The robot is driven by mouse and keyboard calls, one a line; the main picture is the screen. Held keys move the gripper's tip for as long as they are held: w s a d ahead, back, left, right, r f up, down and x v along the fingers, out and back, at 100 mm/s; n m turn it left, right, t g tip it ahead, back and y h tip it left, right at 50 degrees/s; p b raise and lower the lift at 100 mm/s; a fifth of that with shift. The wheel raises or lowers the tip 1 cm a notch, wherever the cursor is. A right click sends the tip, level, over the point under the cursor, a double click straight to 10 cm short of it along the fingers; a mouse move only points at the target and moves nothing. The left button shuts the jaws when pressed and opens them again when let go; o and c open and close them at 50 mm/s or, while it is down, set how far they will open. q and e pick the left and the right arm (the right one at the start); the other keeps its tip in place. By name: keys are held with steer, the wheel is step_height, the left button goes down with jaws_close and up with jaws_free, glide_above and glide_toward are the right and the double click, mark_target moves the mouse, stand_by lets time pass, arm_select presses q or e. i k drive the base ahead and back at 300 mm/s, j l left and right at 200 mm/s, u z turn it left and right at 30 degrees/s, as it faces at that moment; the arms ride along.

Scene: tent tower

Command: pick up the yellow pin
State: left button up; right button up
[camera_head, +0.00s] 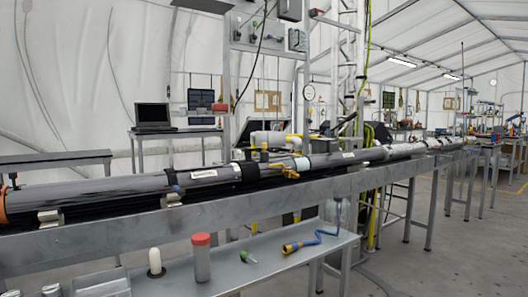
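I cannot clearly make out a yellow pin. A brass-yellow fitting (283,170) sits at the long grey tube (120,187), just right of a black band. Small yellow parts (264,147) show behind and above the tube, too small to tell apart. A blue tool with a yellow end (291,247) lies on the low metal shelf (215,272) in front. Neither of my grippers is in view.
On the shelf stand a grey cylinder with a red cap (202,258), a white rounded peg (155,262) and a small green-tipped piece (248,257). A long metal rail (200,217) runs behind the shelf. A laptop (153,117) stands farther back. Open floor (430,260) lies at right.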

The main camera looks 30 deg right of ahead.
mark_target(264, 145)
steer(key=u, duration=0.3)
steer(key=l+u, duration=0.45)
steer(key=k+l+u, duration=0.2)
steer(key=l+u, duration=0.2)
steer(key=k+l+u, duration=0.1)
steer(key=l, duration=0.3)
steer(key=k+l+u, duration=0.15)
steer(key=l, duration=0.25)
steer(key=k+l+u, duration=0.1)
steer(key=k+l, duration=0.4)
steer(key=l, duration=0.2)
steer(key=k+l+u, duration=0.1)
steer(key=l, duration=0.3)
steer(key=k+l, duration=0.6)
steer(key=l, duration=0.25)
steer(key=k+l+u, duration=0.1)
steer(key=l, duration=0.35)
steer(key=k, duration=0.1)
